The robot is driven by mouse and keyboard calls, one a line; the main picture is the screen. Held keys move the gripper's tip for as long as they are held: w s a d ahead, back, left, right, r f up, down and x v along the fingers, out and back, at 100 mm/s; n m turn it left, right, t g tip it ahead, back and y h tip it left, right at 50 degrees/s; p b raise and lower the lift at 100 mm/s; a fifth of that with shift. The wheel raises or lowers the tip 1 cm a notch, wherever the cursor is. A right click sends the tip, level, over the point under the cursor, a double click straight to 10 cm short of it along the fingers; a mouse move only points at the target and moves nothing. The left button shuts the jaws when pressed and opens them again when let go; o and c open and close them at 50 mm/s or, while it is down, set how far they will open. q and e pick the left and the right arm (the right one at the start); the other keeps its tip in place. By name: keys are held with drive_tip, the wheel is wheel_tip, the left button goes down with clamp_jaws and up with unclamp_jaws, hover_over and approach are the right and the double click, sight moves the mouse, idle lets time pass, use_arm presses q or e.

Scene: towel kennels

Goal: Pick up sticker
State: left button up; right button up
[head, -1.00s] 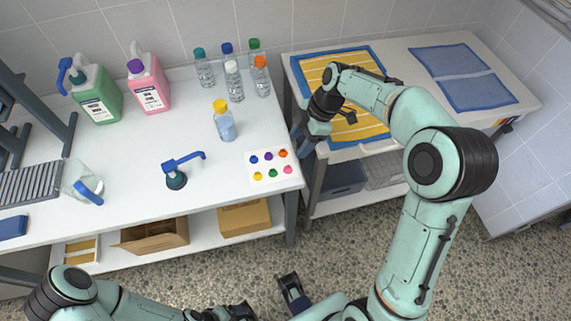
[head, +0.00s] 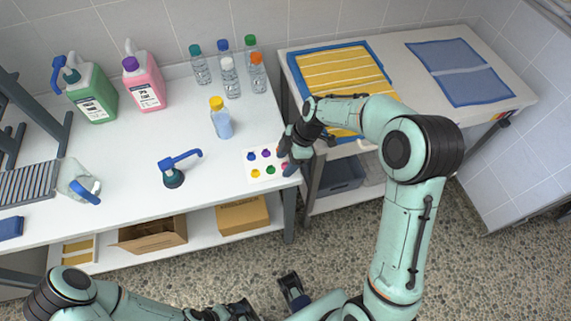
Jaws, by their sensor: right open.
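A white sticker sheet (head: 260,164) lies flat near the front right corner of the white table. It carries several coloured round stickers. A blue sticker (head: 251,157), a purple sticker (head: 266,153), a yellow sticker (head: 255,173) and a green sticker (head: 270,170) show. My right gripper (head: 285,163) is over the sheet's right edge and hides the orange sticker and part of the pink one. It is open, and I cannot tell whether it touches the sheet. My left gripper (head: 246,310) is low at the bottom edge, away from the table; its jaws are unclear.
Green (head: 93,97) and pink (head: 146,88) jugs stand at the back left. A second table (head: 398,55) holds yellow and blue towels.

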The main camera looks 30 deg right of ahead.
clamp_jaws()
idle(0.3)
use_arm(q)
drive_tip(key=r+p, duration=0.1)
drive_tip(key=w+r+p, duration=0.1)
drive_tip(key=r+p, duration=0.1)
drive_tip(key=w+r+p, duration=0.1)
drive_tip(key=r+p, duration=0.1)
drive_tip(key=shift+r, duration=0.15)
use_arm(e)
wheel_tip(320, 180, up, 24)
idle(0.4)
